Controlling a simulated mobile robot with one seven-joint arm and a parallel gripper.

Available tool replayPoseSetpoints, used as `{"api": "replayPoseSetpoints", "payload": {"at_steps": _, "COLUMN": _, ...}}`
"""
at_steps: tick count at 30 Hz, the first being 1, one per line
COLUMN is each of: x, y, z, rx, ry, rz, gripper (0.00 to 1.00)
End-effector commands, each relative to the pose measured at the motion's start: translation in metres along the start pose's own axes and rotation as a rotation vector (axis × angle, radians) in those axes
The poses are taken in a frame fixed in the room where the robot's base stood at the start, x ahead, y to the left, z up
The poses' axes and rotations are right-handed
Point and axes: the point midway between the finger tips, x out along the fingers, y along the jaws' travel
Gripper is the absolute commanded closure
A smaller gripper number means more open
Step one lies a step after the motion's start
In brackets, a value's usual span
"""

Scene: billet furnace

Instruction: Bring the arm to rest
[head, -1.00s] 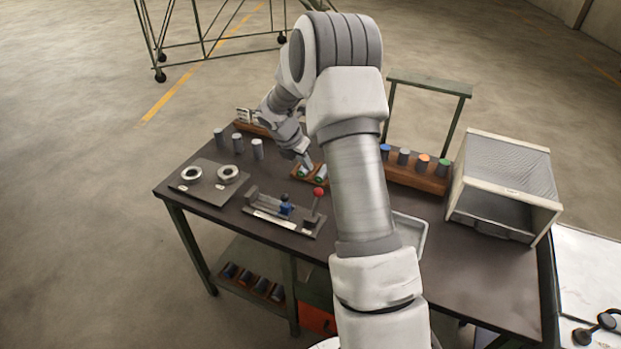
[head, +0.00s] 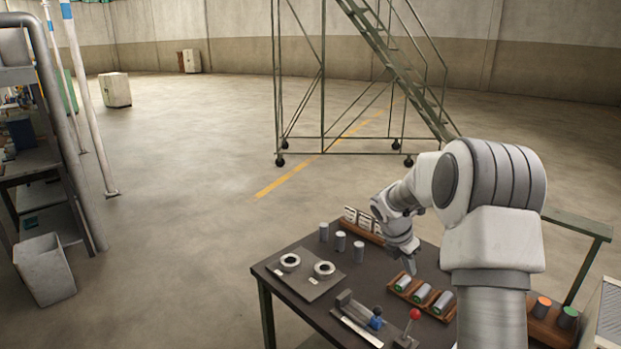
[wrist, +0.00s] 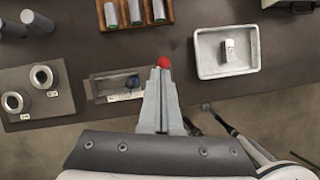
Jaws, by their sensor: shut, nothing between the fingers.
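My arm reaches over the dark workbench (head: 318,258) and is bent at the elbow. My gripper (head: 411,268) hangs above the bench, just behind a wooden rack (head: 446,316) in the head view. In the wrist view my gripper (wrist: 163,72) is shut, with nothing between its fingers. The rack holds three grey cylinders with green ends, which also show at the top of the wrist view (wrist: 135,14).
A plate with two metal rings (head: 323,268) and three upright grey cylinders (head: 340,241) are at the bench's left. A white tray (wrist: 252,70) holds a small metal block. Another rack with orange- and green-topped cylinders (head: 543,306) is at right. Rolling stairs (head: 400,80) stand behind.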

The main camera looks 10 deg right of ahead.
Motion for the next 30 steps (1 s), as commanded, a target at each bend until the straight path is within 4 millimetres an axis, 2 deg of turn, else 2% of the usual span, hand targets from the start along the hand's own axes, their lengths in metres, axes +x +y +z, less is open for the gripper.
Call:
{"api": "replayPoseSetpoints", "payload": {"at_steps": 5, "x": -0.056, "y": -0.015, "z": -0.008, "rx": 0.218, "ry": -0.003, "rz": 0.035, "gripper": 1.00}}
{"api": "replayPoseSetpoints", "payload": {"at_steps": 9, "x": -0.102, "y": -0.036, "z": -0.022, "rx": 0.446, "ry": 0.013, "rz": 0.066, "gripper": 1.00}}
{"api": "replayPoseSetpoints", "payload": {"at_steps": 15, "x": -0.158, "y": -0.070, "z": -0.048, "rx": 0.769, "ry": 0.060, "rz": 0.112, "gripper": 1.00}}
{"api": "replayPoseSetpoints", "payload": {"at_steps": 24, "x": -0.217, "y": -0.131, "z": -0.100, "rx": 1.254, "ry": 0.193, "rz": 0.161, "gripper": 1.00}}
{"api": "replayPoseSetpoints", "payload": {"at_steps": 30, "x": -0.241, "y": -0.171, "z": -0.140, "rx": 1.568, "ry": 0.328, "rz": 0.167, "gripper": 1.00}}
